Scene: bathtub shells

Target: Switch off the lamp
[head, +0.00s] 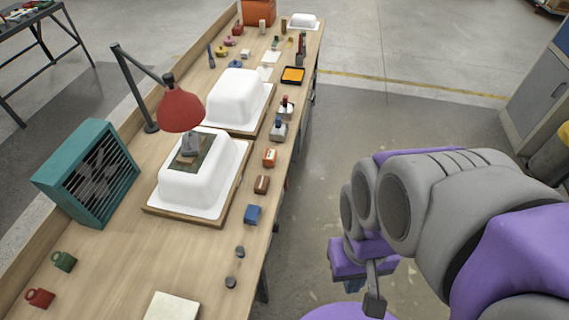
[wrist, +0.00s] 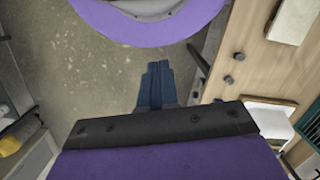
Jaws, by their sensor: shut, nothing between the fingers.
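The lamp (head: 181,108) has a red shade on a dark jointed arm and stands at the back edge of the workbench. Its shade hangs over the nearest white tub shell (head: 191,188). I cannot tell from here whether it is lit, and no switch can be made out. My gripper shows in the wrist view (wrist: 155,85) as blue fingers, shut and empty, above the floor beside the bench. In the head view my arm is on the right, well apart from the lamp. The lamp is not visible in the wrist view.
The long workbench (head: 110,262) holds a teal fan (head: 88,172) left of the lamp, a second white shell (head: 236,95) and small coloured blocks along the front edge. A grey cabinet (head: 535,90) stands at the right. The floor between bench and cabinet is clear.

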